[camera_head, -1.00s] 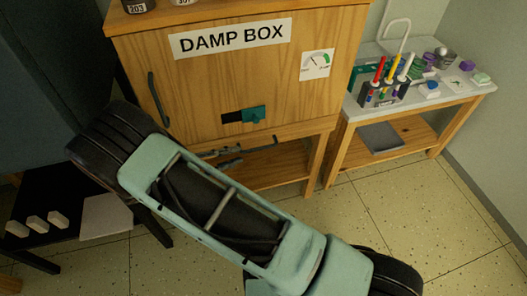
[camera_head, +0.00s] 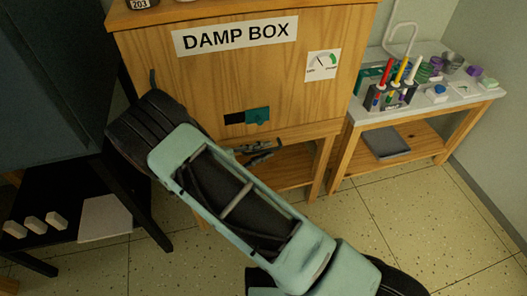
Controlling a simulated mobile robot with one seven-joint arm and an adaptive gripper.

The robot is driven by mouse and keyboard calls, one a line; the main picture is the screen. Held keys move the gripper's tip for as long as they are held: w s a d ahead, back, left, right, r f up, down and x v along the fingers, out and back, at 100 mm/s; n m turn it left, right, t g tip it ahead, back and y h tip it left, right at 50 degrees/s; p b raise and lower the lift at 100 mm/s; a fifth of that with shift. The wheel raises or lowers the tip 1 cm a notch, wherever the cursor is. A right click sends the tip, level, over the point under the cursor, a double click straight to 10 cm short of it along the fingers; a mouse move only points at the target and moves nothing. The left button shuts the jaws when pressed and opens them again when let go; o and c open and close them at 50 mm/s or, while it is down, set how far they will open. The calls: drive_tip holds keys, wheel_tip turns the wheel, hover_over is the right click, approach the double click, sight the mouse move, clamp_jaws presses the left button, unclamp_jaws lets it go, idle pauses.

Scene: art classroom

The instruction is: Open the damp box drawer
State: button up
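The damp box (camera_head: 290,75) is a wooden cabinet labelled "DAMP BOX" with a closed wooden front. A dark upright handle (camera_head: 153,79) is at the left of that front; only its top shows above my arm. My gripper (camera_head: 264,152) shows in part as dark grey fingers beyond my pale green arm, in front of the cabinet's lower edge and right of the handle. It appears apart from the handle. My arm hides part of it, and its opening is unclear.
A teal slide (camera_head: 257,115) beside a dark slot and a dial card (camera_head: 322,65) are on the front. A side table (camera_head: 430,103) with pens and jars stands right. A dark stand (camera_head: 60,205) stands left. Floor is clear at lower right.

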drive_tip(key=shift+c, duration=0.5)
clamp_jaws()
drive_tip(key=shift+s, duration=0.1)
